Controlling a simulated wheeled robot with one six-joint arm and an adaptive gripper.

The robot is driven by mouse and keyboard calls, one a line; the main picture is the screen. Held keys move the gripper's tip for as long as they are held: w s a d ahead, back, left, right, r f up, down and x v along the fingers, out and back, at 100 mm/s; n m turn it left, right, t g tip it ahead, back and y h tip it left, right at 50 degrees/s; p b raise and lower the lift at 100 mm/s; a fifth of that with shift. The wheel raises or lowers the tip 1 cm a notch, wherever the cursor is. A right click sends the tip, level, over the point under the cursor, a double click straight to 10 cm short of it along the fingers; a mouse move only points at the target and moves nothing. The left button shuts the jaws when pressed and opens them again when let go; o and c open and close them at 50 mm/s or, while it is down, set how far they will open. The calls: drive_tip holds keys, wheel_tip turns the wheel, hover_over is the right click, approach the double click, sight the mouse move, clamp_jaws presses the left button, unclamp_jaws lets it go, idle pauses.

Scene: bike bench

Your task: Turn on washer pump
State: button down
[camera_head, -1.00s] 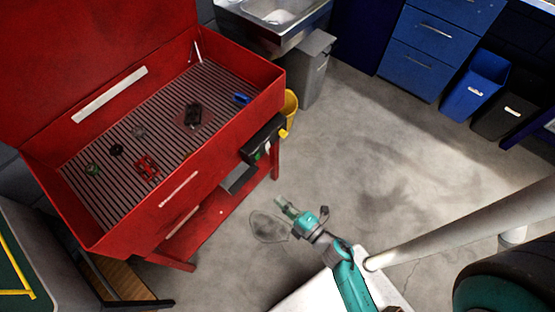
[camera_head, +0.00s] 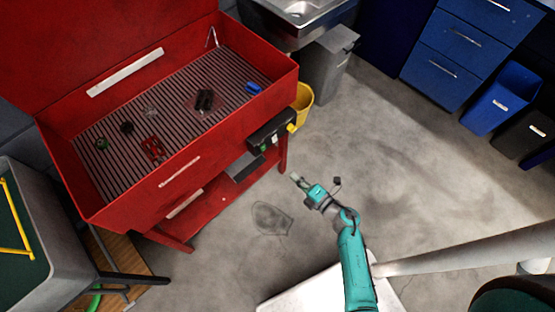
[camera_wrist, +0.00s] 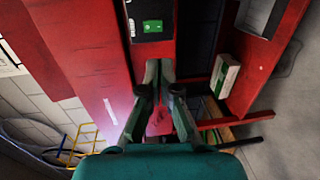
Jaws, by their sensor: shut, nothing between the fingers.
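The red parts washer (camera_head: 108,206) stands at the left in the head view with its lid up. A dark control box (camera_head: 268,133) is on the right end of its front, with a small green part (camera_head: 264,147) and a yellow part (camera_head: 291,127). My gripper (camera_head: 297,178) is shut and empty, in front of and below the box in the picture, apart from it. In the wrist view, my gripper (camera_wrist: 160,72) points toward the red washer front (camera_wrist: 88,50). A black panel with a green label (camera_wrist: 152,26) shows beyond the fingertips. I cannot tell the pump's state.
Small parts lie on the washer's slatted grate. A yellow bucket (camera_head: 303,98) and grey bin (camera_head: 328,72) stand behind its right end. A grey-edged table (camera_head: 55,245) is at lower left. The concrete floor (camera_head: 390,150) to the right is clear.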

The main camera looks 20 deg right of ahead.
sight(263, 148)
drive_tip(key=x, duration=1.4)
